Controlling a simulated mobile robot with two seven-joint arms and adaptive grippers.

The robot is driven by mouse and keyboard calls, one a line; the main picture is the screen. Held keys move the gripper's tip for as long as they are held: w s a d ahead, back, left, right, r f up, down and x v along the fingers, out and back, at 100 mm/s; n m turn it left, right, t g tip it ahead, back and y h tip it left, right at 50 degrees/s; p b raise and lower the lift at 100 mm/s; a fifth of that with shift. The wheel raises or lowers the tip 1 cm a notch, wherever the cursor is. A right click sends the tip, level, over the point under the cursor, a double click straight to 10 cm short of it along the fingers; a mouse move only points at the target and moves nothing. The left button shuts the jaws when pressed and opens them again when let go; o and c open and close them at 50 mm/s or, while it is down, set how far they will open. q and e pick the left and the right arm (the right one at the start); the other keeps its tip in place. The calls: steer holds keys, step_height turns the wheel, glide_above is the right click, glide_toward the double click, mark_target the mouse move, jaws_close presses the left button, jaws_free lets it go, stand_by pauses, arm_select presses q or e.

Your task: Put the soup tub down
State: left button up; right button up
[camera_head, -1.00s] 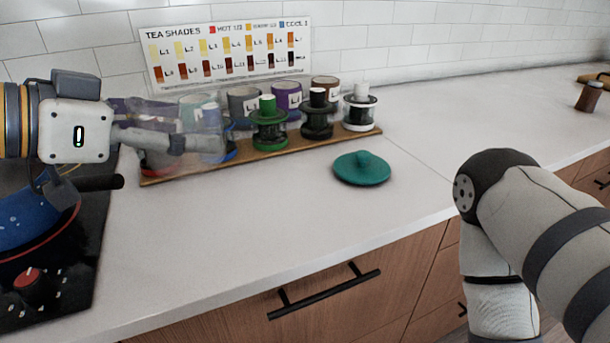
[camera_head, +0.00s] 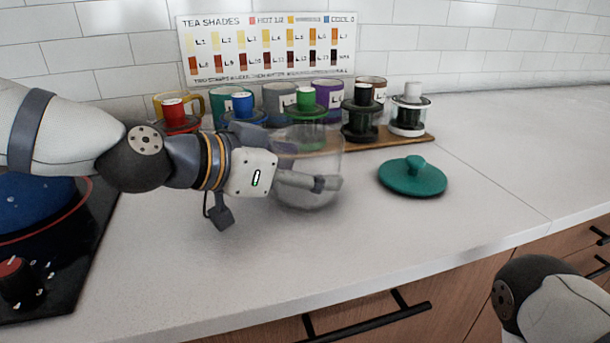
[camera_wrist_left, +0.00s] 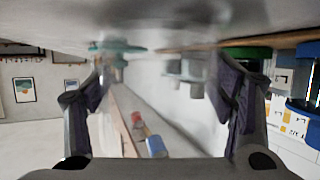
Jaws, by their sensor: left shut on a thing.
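The soup tub (camera_head: 315,160) is a clear, see-through container in the middle of the head view. My left gripper (camera_head: 318,178) is shut on it, with one finger along its near side. The tub is upright over the white counter (camera_head: 230,265), in front of the wooden rack; I cannot tell whether its base touches the counter. In the left wrist view the two dark fingers of my left gripper (camera_wrist_left: 160,95) stand on either side of the blurred clear tub. My right gripper is out of view; only part of my right arm shows at the lower right.
A teal lid (camera_head: 412,180) lies on the counter right of the tub. Behind stand several mugs and presses, including a green one (camera_head: 305,102), on a wooden rack (camera_head: 388,141). A blue pot (camera_head: 35,215) sits on the black hob at left. The counter's front is clear.

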arm_select(q)
steer(key=shift+f, duration=0.5)
steer(key=o, duration=1.1)
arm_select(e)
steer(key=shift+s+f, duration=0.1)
arm_select(q)
steer(key=shift+a+r, duration=0.1)
steer(key=shift+r, duration=0.2)
steer(key=p+v, duration=0.2)
steer(key=v, duration=0.9)
steer(key=shift+r, duration=0.1)
steer(key=shift+s+a+p, duration=0.3)
steer(key=shift+s, duration=0.05)
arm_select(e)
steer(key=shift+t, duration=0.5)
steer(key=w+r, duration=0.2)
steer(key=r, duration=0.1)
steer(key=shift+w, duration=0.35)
